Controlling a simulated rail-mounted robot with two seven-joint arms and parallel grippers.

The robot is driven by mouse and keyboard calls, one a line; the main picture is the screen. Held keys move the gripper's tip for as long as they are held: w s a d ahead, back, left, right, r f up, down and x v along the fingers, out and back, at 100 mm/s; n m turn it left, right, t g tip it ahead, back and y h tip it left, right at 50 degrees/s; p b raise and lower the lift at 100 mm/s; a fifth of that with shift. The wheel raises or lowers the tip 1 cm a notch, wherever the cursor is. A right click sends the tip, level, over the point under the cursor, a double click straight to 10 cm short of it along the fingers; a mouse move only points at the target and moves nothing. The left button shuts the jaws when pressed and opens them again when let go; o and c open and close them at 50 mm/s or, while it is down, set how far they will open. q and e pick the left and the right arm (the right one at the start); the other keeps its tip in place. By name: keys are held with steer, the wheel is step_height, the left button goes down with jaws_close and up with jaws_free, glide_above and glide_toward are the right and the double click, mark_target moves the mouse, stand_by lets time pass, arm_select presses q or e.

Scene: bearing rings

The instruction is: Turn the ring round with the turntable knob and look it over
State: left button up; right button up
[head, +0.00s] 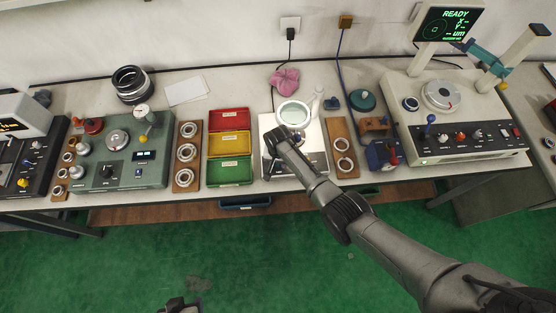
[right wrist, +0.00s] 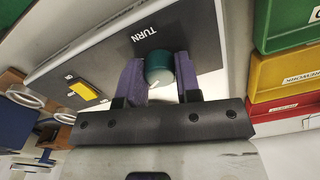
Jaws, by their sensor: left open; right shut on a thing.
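In the right wrist view the two purple fingers of my right gripper (right wrist: 158,82) are shut on the dark green turntable knob (right wrist: 159,66), beside the word TURN on a dark panel. In the head view my right arm reaches over the white inspection station (head: 314,134) and hides the knob. A round magnifier (head: 293,113) stands over the station. I cannot make out a ring or the turntable under it. My left gripper (head: 181,304) shows only partly at the bottom edge, open, well away from the bench.
Red, yellow and green trays (head: 229,145) stand left of the station, beside a wooden board (head: 187,157) with several rings. Another ring board (head: 343,148) is on its right. A yellow switch (right wrist: 83,90) sits on the station panel. A pink cloth (head: 284,79) lies behind.

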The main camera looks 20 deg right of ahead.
steer(key=o, duration=0.9)
